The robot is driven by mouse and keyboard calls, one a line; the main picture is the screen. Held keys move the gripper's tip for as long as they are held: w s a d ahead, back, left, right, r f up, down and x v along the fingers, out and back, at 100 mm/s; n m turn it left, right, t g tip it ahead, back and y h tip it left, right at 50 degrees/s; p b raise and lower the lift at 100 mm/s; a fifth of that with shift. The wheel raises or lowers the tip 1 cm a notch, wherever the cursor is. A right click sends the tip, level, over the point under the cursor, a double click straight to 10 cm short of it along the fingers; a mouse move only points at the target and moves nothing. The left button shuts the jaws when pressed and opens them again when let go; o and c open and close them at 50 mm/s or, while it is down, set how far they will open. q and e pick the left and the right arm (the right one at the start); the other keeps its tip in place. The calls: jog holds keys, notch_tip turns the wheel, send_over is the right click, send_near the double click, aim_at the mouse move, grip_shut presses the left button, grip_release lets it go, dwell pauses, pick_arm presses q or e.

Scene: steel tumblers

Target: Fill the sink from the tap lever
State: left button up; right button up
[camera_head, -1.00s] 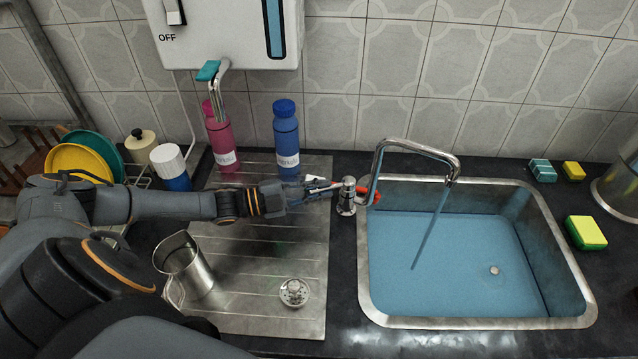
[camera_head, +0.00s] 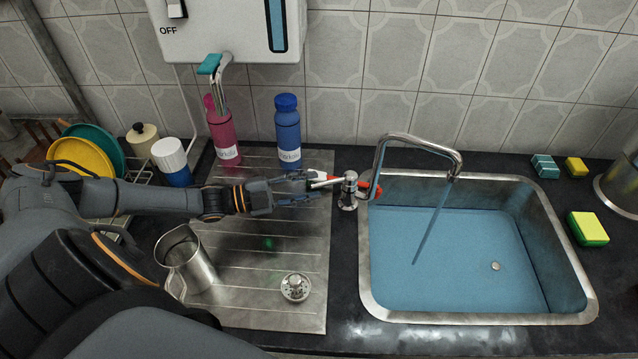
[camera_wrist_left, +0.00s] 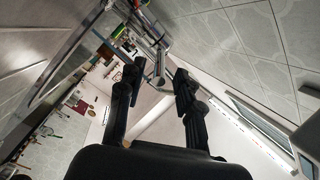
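The steel sink (camera_head: 578,272) holds bluish water (camera_head: 440,255), and a stream falls into it from the curved tap spout (camera_head: 418,141). The tap body (camera_head: 348,192) stands left of the sink, with a pale lever (camera_head: 328,182) pointing left and red parts near it. My left gripper (camera_head: 310,186) is at the lever's left end; contact is too small to tell. In the left wrist view my left gripper (camera_wrist_left: 157,78) has its fingers apart, with slim metal tap parts (camera_wrist_left: 158,62) showing beyond the gap. My right gripper is not in view.
A steel jug (camera_head: 187,262) and round strainer (camera_head: 295,287) are on the drainboard (camera_head: 250,318). Pink (camera_head: 221,135) and blue (camera_head: 287,135) bottles stand behind my arm. Sponges (camera_head: 588,229) lie right of the sink. A wall heater (camera_head: 225,35) hangs above.

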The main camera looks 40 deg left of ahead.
pick_arm(q)
jog(key=v, duration=0.8)
jog(key=shift+s+a, duration=0.2)
jog(key=shift+s, duration=0.1)
jog(key=c, duration=0.5)
jog(key=shift+n, duration=0.4)
grip_shut()
jog(key=w+a+r+n+g+h+b, duration=0.1)
jog(key=a+n+b, duration=0.1)
jog(key=n, duration=1)
jog(key=w+a+r+n+g+b, duration=0.1)
jog(key=r+n, duration=0.1)
jog(key=n, duration=0.9)
jog(key=w+d+f+n, duration=0.1)
jog(key=w+d+f, duration=0.1)
jog(key=w+d, duration=0.5)
jog(key=shift+d+f+h+b, duration=0.2)
jog(key=shift+d+h+b, duration=0.1)
jog(key=shift+b, duration=0.1)
